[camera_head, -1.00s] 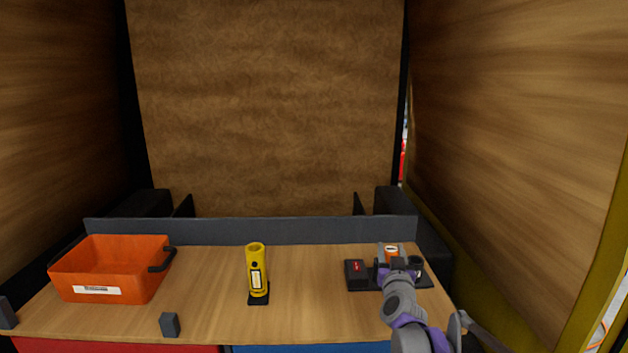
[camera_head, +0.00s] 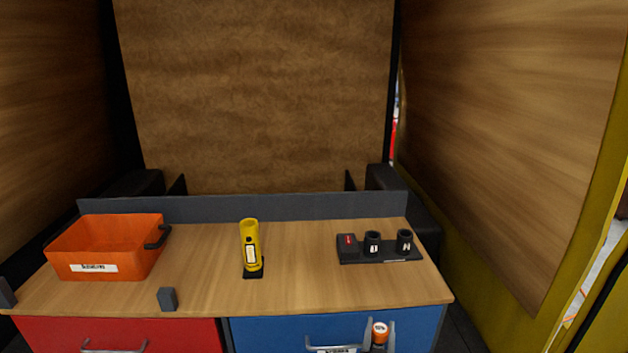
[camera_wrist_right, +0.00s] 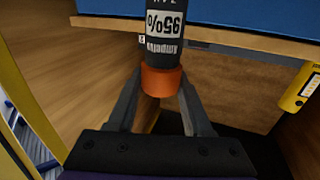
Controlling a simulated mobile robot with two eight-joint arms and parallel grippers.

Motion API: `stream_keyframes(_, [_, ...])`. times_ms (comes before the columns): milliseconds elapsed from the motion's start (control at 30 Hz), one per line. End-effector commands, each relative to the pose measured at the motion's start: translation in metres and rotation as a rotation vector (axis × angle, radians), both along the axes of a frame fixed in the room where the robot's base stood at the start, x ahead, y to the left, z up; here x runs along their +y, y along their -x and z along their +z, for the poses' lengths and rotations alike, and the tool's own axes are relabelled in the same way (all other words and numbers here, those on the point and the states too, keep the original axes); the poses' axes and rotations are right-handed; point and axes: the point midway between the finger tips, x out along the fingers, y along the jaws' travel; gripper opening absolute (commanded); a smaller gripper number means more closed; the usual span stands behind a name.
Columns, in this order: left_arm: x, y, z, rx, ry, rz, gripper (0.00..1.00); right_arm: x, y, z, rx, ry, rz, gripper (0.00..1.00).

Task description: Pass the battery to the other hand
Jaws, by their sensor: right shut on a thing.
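The battery (camera_head: 380,329) is a dark cylinder with an orange end. It shows at the bottom of the head view, in front of the blue drawer. In the right wrist view the battery (camera_wrist_right: 163,40) has a white "95%" label, and its orange band sits between the fingers. My right gripper (camera_head: 379,336) is shut on the battery and holds it off the bench, below the top's front edge. The fingers also flank it in the right wrist view (camera_wrist_right: 160,88). My left gripper is not in view.
A black charger (camera_head: 352,255) with two cups stands at the bench's right. A yellow torch (camera_head: 250,236) stands upright mid-bench. An orange bin (camera_head: 118,266) is at the left. A small dark block (camera_head: 168,299) sits near the front edge. Wooden panels enclose the sides.

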Motion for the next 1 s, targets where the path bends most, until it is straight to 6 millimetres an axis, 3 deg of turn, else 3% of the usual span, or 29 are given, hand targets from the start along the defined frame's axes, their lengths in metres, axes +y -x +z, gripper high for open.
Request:
stream_keyframes(267, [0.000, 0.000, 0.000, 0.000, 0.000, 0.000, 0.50, 0.006, 0.005, 0.000, -0.001, 0.001, 0.021, 0.00])
stream_keyframes(633, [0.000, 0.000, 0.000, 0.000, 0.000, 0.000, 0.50, 0.076, 0.039, 0.016, 0.001, 0.002, 0.314, 0.00])
stream_keyframes(867, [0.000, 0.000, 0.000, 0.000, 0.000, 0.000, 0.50, 0.094, 0.045, 0.020, -0.002, 0.001, 0.387, 0.00])
stream_keyframes(1000, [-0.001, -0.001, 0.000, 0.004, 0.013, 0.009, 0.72, 0.098, 0.047, 0.021, 0.000, 0.000, 0.404, 0.00])
